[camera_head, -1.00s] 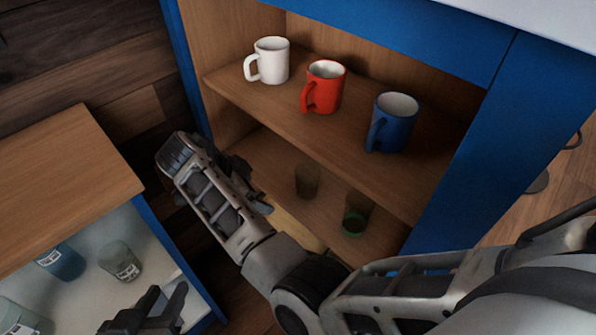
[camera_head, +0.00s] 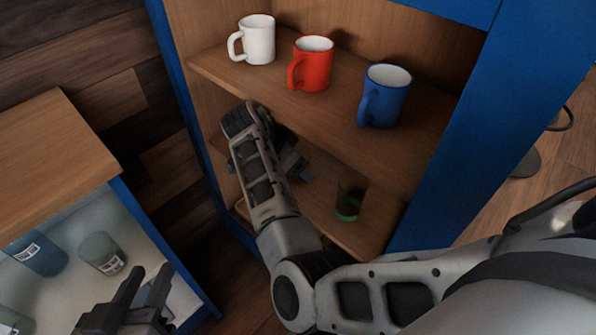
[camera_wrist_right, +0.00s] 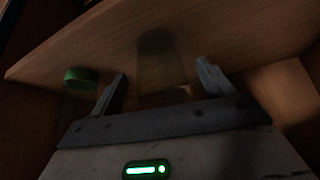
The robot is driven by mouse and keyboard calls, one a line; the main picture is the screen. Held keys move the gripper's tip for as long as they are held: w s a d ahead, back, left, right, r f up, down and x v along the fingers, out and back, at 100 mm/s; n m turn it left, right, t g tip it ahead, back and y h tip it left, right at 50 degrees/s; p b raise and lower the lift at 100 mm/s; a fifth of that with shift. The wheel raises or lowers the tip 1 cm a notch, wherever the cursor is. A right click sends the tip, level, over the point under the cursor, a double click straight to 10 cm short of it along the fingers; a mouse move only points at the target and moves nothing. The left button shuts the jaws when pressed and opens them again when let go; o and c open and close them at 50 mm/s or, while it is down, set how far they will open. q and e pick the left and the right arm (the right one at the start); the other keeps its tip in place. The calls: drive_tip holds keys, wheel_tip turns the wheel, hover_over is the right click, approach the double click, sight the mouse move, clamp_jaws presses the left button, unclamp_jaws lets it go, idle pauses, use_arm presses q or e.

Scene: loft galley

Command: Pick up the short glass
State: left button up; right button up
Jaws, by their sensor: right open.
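The short glass (camera_wrist_right: 158,62) is a dim, see-through tumbler on the cabinet's lower shelf. In the right wrist view it stands ahead of the gap between my right fingers. My right gripper (camera_wrist_right: 162,85) is open, with a finger on each side of that gap; I cannot tell whether either touches the glass. In the head view my right gripper (camera_head: 298,168) reaches into the lower shelf space, and my arm hides the short glass. A taller glass with a green base (camera_head: 350,197) stands to its right. My left gripper (camera_head: 150,272) is open and empty at lower left.
The upper shelf (camera_head: 330,120) carries a white mug (camera_head: 258,42), a red mug (camera_head: 313,66) and a blue mug (camera_head: 386,98) above my right gripper. The green base (camera_wrist_right: 80,78) is close beside one right finger. A counter (camera_head: 50,165) with cups below stands left.

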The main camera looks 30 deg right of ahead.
drive_tip(key=shift+d+f, duration=0.15)
drive_tip(key=shift+f, duration=0.1)
drive_tip(key=c, duration=1.1)
drive_tip(key=shift+r, duration=0.1)
drive_tip(key=shift+c, duration=0.2)
